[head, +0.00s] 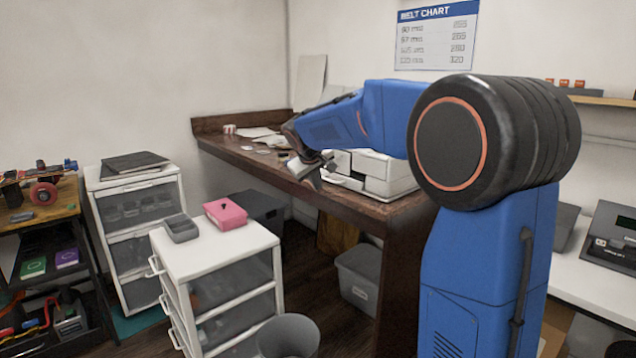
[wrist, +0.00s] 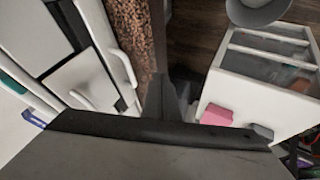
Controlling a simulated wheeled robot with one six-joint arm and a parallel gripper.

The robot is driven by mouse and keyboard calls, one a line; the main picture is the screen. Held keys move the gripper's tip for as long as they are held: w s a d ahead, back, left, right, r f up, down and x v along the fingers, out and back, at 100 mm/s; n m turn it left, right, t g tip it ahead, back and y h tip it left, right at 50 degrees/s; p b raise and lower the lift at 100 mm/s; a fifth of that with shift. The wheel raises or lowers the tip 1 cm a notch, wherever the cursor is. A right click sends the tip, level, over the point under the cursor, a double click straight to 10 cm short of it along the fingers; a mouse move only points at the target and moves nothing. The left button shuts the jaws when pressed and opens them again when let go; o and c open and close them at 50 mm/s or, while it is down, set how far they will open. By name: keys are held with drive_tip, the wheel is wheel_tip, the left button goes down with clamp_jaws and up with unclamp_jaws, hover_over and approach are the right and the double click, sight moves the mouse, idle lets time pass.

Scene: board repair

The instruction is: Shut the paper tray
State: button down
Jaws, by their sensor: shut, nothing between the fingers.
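A white printer (head: 390,172) stands on the dark wooden desk (head: 345,207), partly behind my arm. Its paper tray (head: 345,181) shows as a low white strip at the front, close to my gripper. In the wrist view the printer is at the left, with a pale bar-like handle (wrist: 121,68) along its edge beside the desk's front edge. How far the tray stands out is hard to tell. My gripper (head: 312,178) is shut and empty, pointing down by the desk's front edge, just left of the printer. In the wrist view its dark fingers (wrist: 180,88) show beside the desk edge.
Papers (head: 255,133) lie on the desk's far end. A grey tub (head: 358,278) sits under the desk.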

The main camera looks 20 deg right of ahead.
drive_tip(key=v, duration=1)
drive_tip(key=s+a+f+y, duration=0.1)
drive_tip(key=s+f, duration=0.6)
drive_tip(key=s, duration=0.7)
drive_tip(key=s+a+f+m+g+y, duration=0.1)
drive_tip(key=s+f, duration=0.6)
drive_tip(key=s, duration=0.7)
drive_tip(key=s+a+f+m+g+y, duration=0.1)
drive_tip(key=s+a+f+y, duration=0.1)
drive_tip(key=s+f, duration=0.6)
drive_tip(key=s, duration=0.6)
drive_tip(key=shift+a, duration=0.25)
